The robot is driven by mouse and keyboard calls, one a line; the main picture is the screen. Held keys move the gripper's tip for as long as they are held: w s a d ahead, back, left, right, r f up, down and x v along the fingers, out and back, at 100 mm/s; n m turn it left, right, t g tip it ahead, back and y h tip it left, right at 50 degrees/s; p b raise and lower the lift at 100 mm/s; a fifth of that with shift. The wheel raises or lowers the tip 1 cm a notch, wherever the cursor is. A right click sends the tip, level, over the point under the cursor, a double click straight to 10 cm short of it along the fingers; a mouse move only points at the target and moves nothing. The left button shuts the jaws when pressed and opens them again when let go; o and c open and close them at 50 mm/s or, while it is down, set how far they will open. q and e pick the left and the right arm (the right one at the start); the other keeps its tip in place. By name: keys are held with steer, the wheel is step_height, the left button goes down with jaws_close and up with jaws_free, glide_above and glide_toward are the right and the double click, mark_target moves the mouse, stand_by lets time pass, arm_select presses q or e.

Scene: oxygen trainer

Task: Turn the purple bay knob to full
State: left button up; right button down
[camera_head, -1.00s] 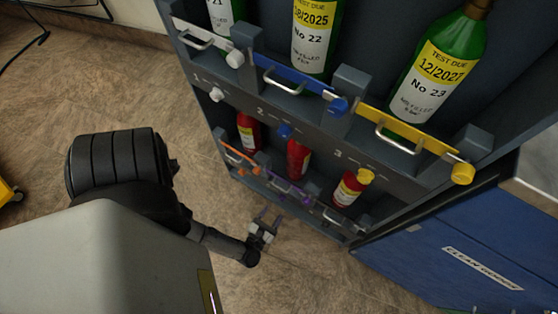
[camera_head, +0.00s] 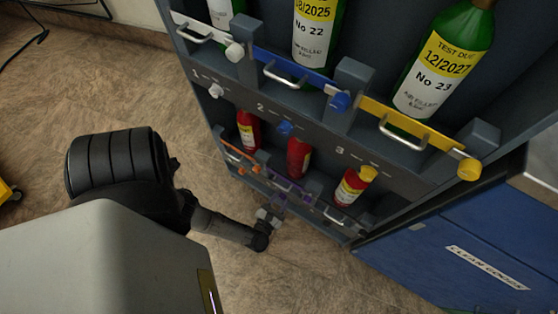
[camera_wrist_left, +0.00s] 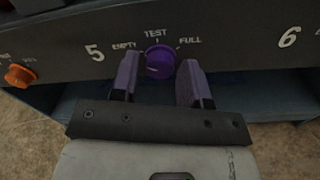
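The purple bay knob (camera_wrist_left: 160,61) is on the dark panel by the number 5, with EMPTY at its left, TEST above and FULL at its right. A small light mark shows at its lower left; I cannot tell clearly which label it points to. My left gripper (camera_head: 277,206) is at the lower front edge of the rack in the head view. In the left wrist view its two fingers stand apart, one on each side of the knob, with gaps visible; contact is not visible. The knob's own face is hidden or too small in the head view. My right gripper is out of view.
An orange knob (camera_wrist_left: 20,76) sits left on the same panel. The rack holds green cylinders (camera_head: 440,75) above and small red cylinders (camera_head: 299,157) below, behind coloured bars. A blue cabinet (camera_head: 440,255) stands at the right.

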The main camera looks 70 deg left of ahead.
arm_select(q)
steer(key=c, duration=0.6)
steer(key=shift+c, duration=0.2)
steer(key=shift+m, duration=0.3)
steer(key=m+p, duration=0.1)
steer(key=m, duration=1.1)
steer(key=m+p, duration=0.1)
steer(key=m, duration=1.1)
steer(key=shift+f+t+h+p, duration=0.2)
steer(key=shift+t+h+p, duration=0.1)
steer(key=shift+t, duration=0.1)
